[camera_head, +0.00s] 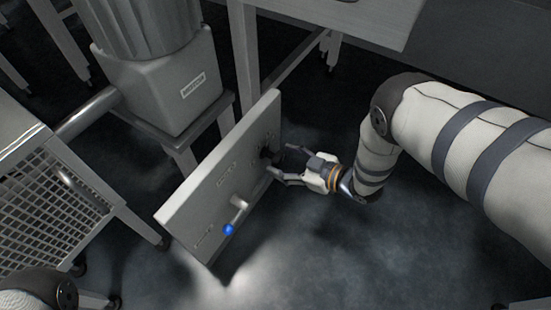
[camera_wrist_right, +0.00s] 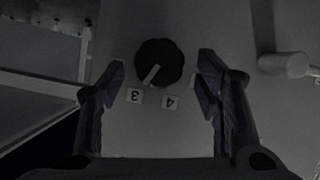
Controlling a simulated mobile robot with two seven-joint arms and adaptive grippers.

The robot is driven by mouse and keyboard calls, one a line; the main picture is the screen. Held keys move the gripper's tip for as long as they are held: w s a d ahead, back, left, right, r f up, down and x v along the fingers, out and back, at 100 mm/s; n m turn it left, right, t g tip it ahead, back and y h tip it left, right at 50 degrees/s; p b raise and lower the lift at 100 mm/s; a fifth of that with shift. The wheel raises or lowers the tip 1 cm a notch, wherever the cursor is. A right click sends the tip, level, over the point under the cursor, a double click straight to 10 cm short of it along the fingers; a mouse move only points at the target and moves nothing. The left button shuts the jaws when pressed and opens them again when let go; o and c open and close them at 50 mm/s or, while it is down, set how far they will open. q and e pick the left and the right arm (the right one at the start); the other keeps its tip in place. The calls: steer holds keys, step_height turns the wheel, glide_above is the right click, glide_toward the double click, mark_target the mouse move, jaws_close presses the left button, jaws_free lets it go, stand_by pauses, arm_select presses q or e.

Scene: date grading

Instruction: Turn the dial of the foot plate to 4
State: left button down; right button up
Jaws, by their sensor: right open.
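The foot plate (camera_head: 205,190) is a grey upright panel in the head view. Its black dial (camera_head: 268,153) is at the far end of the panel face. In the right wrist view the round dial (camera_wrist_right: 165,55) has a white pointer line aimed near the label 3 (camera_wrist_right: 134,95), while the label 4 (camera_wrist_right: 169,102) is beside it; both labels appear upside down. My right gripper (camera_head: 279,162) is open in front of the dial. In the wrist view its fingers (camera_wrist_right: 160,82) stand on either side of the dial, apart from it. My left gripper is not in view.
A lever with a blue knob (camera_head: 229,229) sticks out from the same panel, nearer the camera. A grey machine housing (camera_head: 150,98) stands behind the panel, and a mesh-sided frame (camera_head: 45,190) is at left. The dark floor right of the panel is clear.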

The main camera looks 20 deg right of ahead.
mark_target(282, 160)
steer(key=x, duration=0.2)
steer(key=shift+w+a+f+b, duration=0.1)
steer(key=shift+w+f+b, duration=0.1)
steer(key=shift+b, duration=0.15)
steer(key=shift+w+a+r, duration=0.1)
steer(key=shift+w+a, duration=0.05)
steer(key=shift+w, duration=0.05)
steer(key=c, duration=1.2)
